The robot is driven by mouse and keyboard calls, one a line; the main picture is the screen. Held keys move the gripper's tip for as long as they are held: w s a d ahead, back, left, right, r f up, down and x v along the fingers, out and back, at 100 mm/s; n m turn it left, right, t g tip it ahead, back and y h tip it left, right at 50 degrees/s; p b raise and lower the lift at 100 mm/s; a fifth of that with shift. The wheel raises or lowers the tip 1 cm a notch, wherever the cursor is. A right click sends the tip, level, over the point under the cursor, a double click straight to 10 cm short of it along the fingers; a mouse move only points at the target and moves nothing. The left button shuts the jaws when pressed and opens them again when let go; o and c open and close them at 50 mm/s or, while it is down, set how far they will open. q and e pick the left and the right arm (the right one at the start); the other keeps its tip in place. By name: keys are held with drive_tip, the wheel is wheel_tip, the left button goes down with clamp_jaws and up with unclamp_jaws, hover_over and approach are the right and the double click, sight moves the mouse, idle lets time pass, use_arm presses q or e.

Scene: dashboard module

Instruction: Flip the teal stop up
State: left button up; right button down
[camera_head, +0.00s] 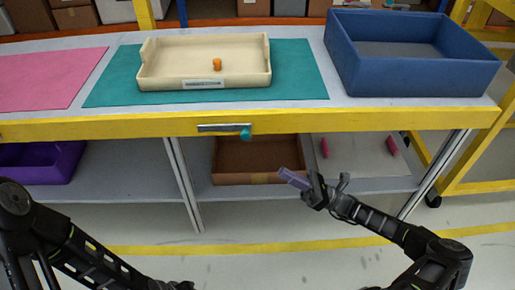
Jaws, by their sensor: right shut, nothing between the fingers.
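The teal stop (246,133) is a small piece at the right end of a grey plate (222,127) on the bench's yellow front edge. It hangs slightly below the plate. My right gripper (308,187) is below and right of it, under the level of the bench edge, well apart from it and shut.
On the bench stand a cream tray (165,82) with an orange peg (217,64) on a teal mat (110,91), a pink mat (45,78) and a blue bin (415,80). The lower shelf holds a brown box (258,178) and a purple bin (38,172).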

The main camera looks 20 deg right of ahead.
drive_tip(key=shift+a, duration=0.1)
